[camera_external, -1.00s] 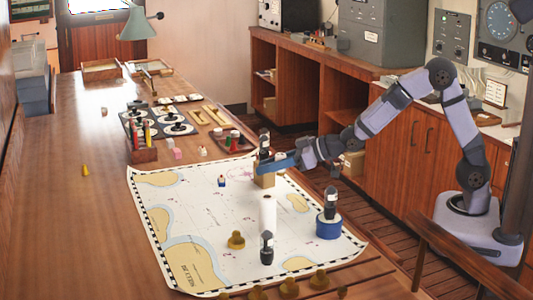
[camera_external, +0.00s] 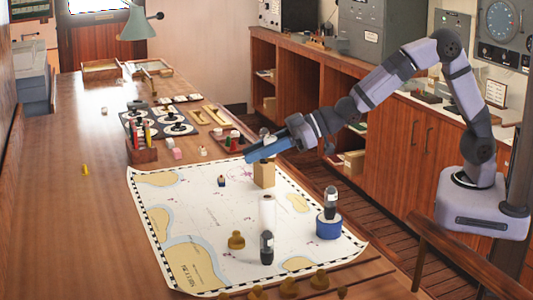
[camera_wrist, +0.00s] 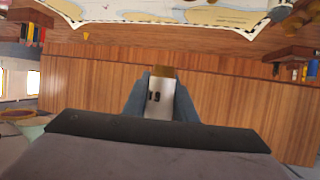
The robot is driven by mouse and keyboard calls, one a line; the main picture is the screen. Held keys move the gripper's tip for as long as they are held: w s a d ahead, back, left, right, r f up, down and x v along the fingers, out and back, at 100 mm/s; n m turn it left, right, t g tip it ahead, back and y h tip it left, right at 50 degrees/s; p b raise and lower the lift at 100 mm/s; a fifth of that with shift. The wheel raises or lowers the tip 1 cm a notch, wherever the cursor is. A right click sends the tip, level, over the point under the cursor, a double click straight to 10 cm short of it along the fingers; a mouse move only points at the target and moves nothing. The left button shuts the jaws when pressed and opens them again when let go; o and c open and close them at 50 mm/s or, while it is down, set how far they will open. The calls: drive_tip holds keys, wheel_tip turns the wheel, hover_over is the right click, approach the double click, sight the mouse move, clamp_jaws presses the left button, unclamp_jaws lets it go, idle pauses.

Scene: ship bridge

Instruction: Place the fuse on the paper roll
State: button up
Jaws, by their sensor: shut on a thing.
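My gripper (camera_external: 262,150) is above the wooden block (camera_external: 264,174), with its blue fingers angled down to the left. In the wrist view its fingers are shut on the fuse (camera_wrist: 160,100), a pale piece with dark marks and a brass-coloured end. Little of the fuse shows in the external view. The paper roll (camera_external: 268,211) is a white upright cylinder on the chart, nearer the camera than the block. The top of the roll looks bare, and the gripper is apart from it.
A dark cylinder (camera_external: 267,247) stands right in front of the roll. Another (camera_external: 331,203) stands on a blue tin (camera_external: 328,228) to the right. A brass piece (camera_external: 236,240) is at left on the chart (camera_external: 190,213). Several brass pieces line the near edge.

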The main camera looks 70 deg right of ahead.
sight(267, 202)
drive_tip(key=shift+s+a+r+n, duration=0.15)
drive_tip(key=shift+a+r, duration=0.15)
drive_tip(key=shift+a, duration=0.35)
drive_tip(key=shift+w+a+r+n, duration=0.15)
drive_tip(key=shift+a+r, duration=0.1)
drive_tip(key=shift+a, duration=0.35)
drive_tip(key=shift+s+f, duration=0.1)
wheel_tip(267, 202, down, 10)
drive_tip(key=p, duration=0.1)
drive_tip(key=shift+y, duration=0.3)
drive_tip(key=o, duration=1)
drive_tip(key=shift+o, duration=0.2)
